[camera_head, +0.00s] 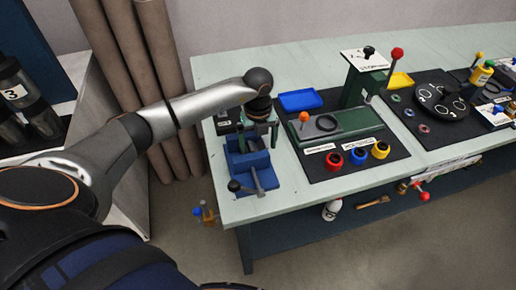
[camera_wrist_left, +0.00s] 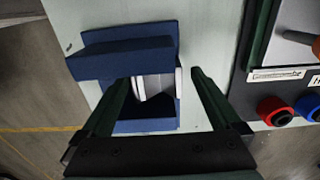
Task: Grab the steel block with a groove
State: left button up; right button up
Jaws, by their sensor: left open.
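The steel block (camera_wrist_left: 154,88) is light grey with a V-shaped groove. It sits in the blue vise (camera_wrist_left: 125,55), between its blue jaws. My left gripper (camera_wrist_left: 160,79) is open, with one dark finger on each side of the block in the left wrist view. How far the fingers are above the block, and whether they touch it, I cannot tell. In the head view the blue vise (camera_head: 252,178) stands at the left end of the bench under my left gripper (camera_head: 262,122). The block is mostly hidden there. My right gripper is not in view.
Right of the vise, a dark mat holds a green fixture (camera_head: 345,127), a blue tray (camera_head: 301,100) and red, blue and yellow rings. A lever with a red knob (camera_head: 397,53) stands behind. The vise handle (camera_head: 236,186) points toward the front edge.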

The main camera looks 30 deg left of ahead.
pick_arm(q)
grip_shut()
dwell(0.8)
jog(key=shift+r, duration=0.1)
